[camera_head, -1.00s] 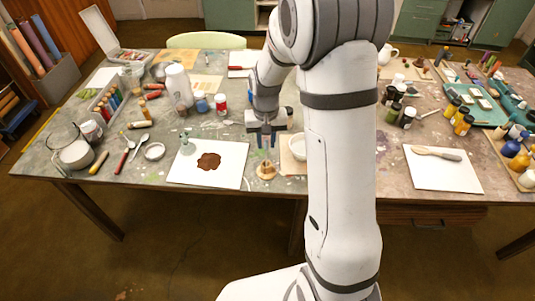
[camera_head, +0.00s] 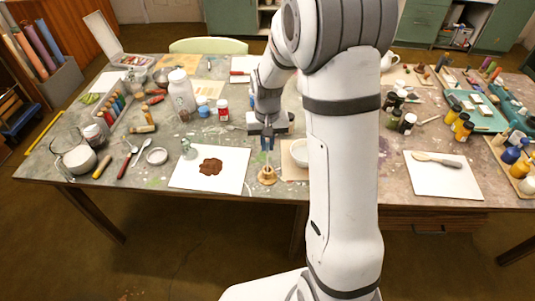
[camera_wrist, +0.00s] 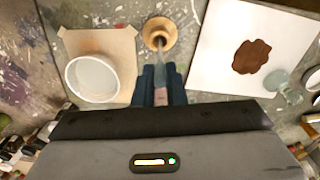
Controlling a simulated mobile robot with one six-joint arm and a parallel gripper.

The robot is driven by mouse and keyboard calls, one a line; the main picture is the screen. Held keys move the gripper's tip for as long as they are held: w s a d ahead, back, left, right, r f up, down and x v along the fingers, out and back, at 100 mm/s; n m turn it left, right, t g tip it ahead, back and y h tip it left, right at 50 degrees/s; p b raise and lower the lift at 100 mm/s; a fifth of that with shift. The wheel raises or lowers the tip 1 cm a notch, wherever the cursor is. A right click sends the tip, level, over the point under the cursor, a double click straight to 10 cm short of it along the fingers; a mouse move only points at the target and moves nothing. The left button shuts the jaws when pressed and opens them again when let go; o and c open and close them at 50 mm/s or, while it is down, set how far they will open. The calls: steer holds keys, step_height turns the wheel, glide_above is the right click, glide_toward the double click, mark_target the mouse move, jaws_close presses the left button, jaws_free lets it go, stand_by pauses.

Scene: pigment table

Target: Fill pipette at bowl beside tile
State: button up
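My gripper (camera_head: 267,147) points down over a small round wooden stand (camera_head: 268,176), which also shows in the wrist view (camera_wrist: 168,27). In the wrist view its two fingers (camera_wrist: 161,85) are close together on a slim pipette (camera_wrist: 160,92) with a pinkish upper part. The pipette's lower end is at the stand's hole. A white tile (camera_head: 235,168) with a brown pigment patch (camera_head: 210,167) lies left of the stand. A white bowl (camera_head: 299,153) stands on brown paper to the right, partly hidden by my arm; it shows whole in the wrist view (camera_wrist: 92,77).
A small glass flask (camera_head: 189,149) stands at the tile's left edge, with a small white dish (camera_head: 157,156) further left. Jars and bottles (camera_head: 181,92) stand behind. Another white board (camera_head: 445,182) with a spatula lies right of my arm.

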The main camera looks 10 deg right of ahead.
steer(key=shift+r+p, duration=1.85)
steer(key=shift+r, duration=1.15)
steer(key=shift+f, duration=0.1)
